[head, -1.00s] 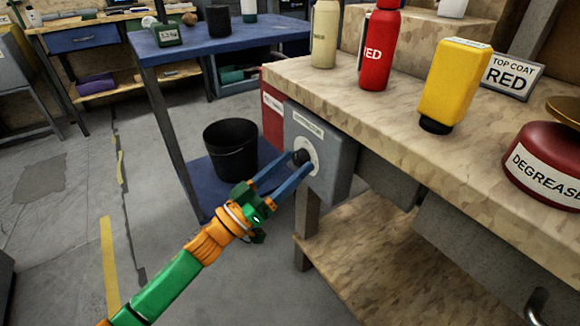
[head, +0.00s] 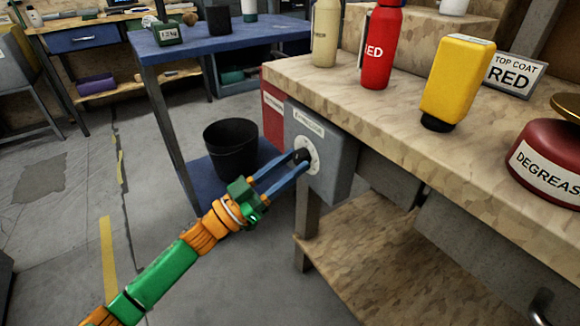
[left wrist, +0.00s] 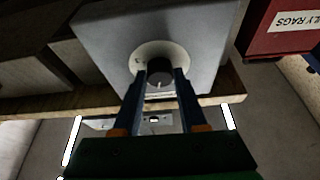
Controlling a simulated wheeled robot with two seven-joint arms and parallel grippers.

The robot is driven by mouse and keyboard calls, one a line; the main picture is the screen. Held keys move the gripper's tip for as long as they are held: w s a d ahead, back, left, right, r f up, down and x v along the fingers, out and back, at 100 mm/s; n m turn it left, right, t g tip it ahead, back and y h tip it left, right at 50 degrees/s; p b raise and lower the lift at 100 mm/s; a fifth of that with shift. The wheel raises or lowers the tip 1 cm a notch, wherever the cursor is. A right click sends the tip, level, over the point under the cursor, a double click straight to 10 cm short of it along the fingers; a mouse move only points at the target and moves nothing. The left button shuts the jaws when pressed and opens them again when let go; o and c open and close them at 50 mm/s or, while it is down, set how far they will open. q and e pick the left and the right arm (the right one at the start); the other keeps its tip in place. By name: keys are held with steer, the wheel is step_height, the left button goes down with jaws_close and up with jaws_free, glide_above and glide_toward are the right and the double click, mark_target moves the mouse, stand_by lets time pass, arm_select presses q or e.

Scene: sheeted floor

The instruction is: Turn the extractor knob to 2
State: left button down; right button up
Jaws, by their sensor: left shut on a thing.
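The extractor box (head: 336,160) is a grey box with a label on its front, fixed at the end of the workbench. Its black knob (head: 302,156) sits on a round pale dial (head: 313,163). My left gripper (head: 304,161) has its two blue fingers closed on the knob, one on each side. In the left wrist view the knob (left wrist: 160,79) shows between the fingertips, in front of the dial (left wrist: 151,56). The dial's numbers are too small to read, so the setting cannot be told. My right gripper is not in view.
A red box (head: 273,116) stands just behind the extractor box. Bottles and a red degreaser can (head: 548,165) stand on the workbench (head: 400,112). A black bucket (head: 231,148) is on the blue cart's lower shelf. Open floor lies left of my arm.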

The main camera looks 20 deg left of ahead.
arm_select(q)
steer(key=m+g+h, duration=0.1)
steer(key=m+g, duration=0.1)
steer(key=m, duration=0.2)
steer(key=shift+w+a, duration=0.1)
steer(key=shift+a, duration=0.05)
steer(key=m+g+h, duration=0.1)
steer(key=m, duration=0.2)
steer(key=m+g, duration=0.1)
steer(key=m, duration=0.2)
steer(key=shift+w+a+r+m+g+h, duration=0.1)
steer(key=shift+r+m+g+h, duration=0.05)
steer(key=shift+m+g+h, duration=0.2)
steer(key=m+g, duration=0.1)
steer(key=m, duration=0.2)
steer(key=shift+a, duration=0.1)
steer(key=shift+r+m+g, duration=0.1)
steer(key=shift+m+g, duration=0.25)
steer(key=shift+m, duration=0.4)
steer(key=shift+w+m+g, duration=0.1)
steer(key=shift+m+g, duration=0.4)
steer(key=shift+m, duration=0.4)
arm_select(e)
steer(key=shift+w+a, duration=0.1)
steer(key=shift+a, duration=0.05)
